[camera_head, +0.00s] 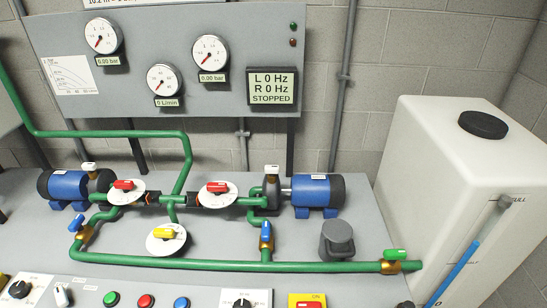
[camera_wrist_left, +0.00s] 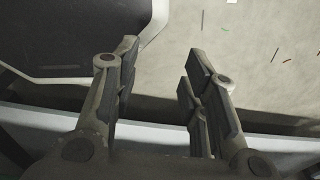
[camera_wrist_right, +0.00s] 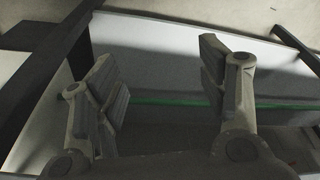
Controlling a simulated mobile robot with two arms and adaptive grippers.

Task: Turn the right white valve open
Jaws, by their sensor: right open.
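The right white valve (camera_head: 271,169) is a small white handle on top of the dark casing of the right blue pump (camera_head: 318,192) in the head view. A matching left white valve (camera_head: 89,167) sits on the left blue pump (camera_head: 68,185). My left gripper (camera_wrist_left: 159,72) shows only in its wrist view, with its fingers apart and nothing between them. My right gripper (camera_wrist_right: 160,80) shows only in its wrist view, also open and empty. Neither gripper shows in the head view, so both are away from the valves.
Green pipes with red valves (camera_head: 124,184) (camera_head: 216,187), a yellow valve (camera_head: 167,233), blue valves (camera_head: 265,232) and a green valve (camera_head: 395,254) crowd the grey bench. A white tank (camera_head: 440,150) stands at right. The display (camera_head: 272,90) reads STOPPED. Buttons line the front.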

